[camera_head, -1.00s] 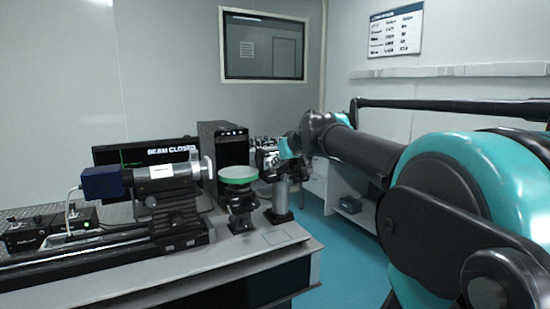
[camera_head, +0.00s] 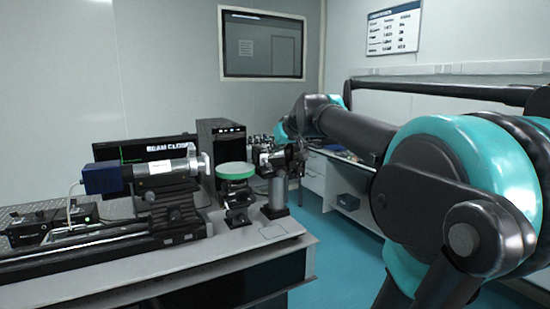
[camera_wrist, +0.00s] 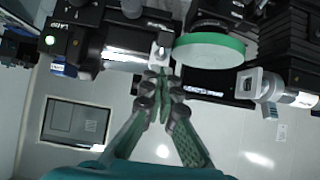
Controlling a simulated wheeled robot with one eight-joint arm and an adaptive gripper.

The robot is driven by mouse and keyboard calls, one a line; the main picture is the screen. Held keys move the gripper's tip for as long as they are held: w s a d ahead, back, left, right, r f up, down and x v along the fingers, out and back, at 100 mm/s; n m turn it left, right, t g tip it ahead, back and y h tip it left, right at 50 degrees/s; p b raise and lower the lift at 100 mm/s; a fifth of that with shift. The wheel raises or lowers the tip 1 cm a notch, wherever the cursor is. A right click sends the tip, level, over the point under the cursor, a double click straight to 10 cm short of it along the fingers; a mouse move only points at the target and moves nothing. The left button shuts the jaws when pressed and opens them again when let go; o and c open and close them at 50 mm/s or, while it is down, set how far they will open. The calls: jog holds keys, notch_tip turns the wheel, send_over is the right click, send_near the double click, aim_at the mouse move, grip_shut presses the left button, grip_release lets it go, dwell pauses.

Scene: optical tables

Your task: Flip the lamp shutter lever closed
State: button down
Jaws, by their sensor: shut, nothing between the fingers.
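The lamp unit is a dark blue box (camera_head: 103,178) with a silver tube (camera_head: 160,168), on the left table in the head view. A pale end piece (camera_head: 205,164) sits at the tube's right end; I cannot make out the lever or its position there. In the wrist view, the lamp (camera_wrist: 100,45) lies at upper left, with a small whitish piece (camera_wrist: 160,53) at its end. My gripper (camera_wrist: 160,74) is shut and empty, its fingertips just below that piece in the picture; I cannot tell whether they touch. In the head view, the fingers are not clear.
A monitor (camera_head: 130,150) behind the lamp shows partly covered text reading BEAM CLOSE. Blue floor (camera_head: 345,235) is open to the right.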

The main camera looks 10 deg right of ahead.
jog(key=s+d+r, duration=0.3)
jog(key=s, duration=0.6)
jog(key=shift+s+r, duration=0.15)
jog(key=shift+s, duration=0.15)
